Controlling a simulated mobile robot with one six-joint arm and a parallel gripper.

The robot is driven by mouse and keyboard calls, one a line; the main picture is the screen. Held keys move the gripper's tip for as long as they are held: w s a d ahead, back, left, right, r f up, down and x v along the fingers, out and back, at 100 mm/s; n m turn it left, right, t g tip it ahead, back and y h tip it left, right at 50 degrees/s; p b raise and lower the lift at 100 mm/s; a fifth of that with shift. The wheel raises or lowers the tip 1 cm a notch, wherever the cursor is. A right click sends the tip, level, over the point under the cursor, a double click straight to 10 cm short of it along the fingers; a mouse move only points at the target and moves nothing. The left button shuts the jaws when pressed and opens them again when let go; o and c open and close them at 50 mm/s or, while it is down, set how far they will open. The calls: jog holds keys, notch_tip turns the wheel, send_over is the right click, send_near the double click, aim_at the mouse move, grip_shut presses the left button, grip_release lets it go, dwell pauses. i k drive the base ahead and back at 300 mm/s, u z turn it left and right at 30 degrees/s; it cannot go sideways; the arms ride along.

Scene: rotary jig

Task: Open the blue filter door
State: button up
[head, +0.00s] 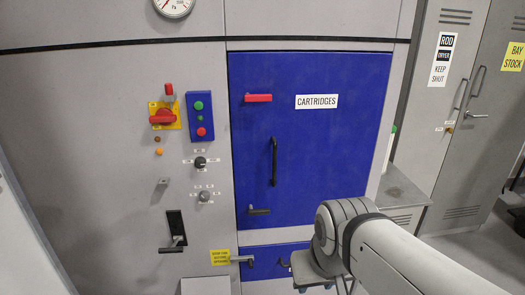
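The large blue door (340,170) labelled CARTRIDGES (316,101) is flush in the grey cabinet front and looks shut. A red latch handle (258,98) lies horizontal at its upper left. A black vertical pull handle (274,162) is near its middle. A dark lever (259,211) lies roughly horizontal at its lower left. A second, lower blue panel (262,260) has a lever (242,259) at its left edge; my arm covers its right part. My arm comes in from the lower right, in front of the door's lower right corner. My gripper's fingers cannot be made out.
Left of the door are a red rotary switch (163,116) on a yellow plate, a blue button box (201,116), knobs and a black lever (173,249). A gauge (174,6) is above. Grey lockers (460,120) stand right, beyond a low grey unit (402,190).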

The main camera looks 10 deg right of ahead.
aim_at(306, 147)
jog(key=i, duration=0.95)
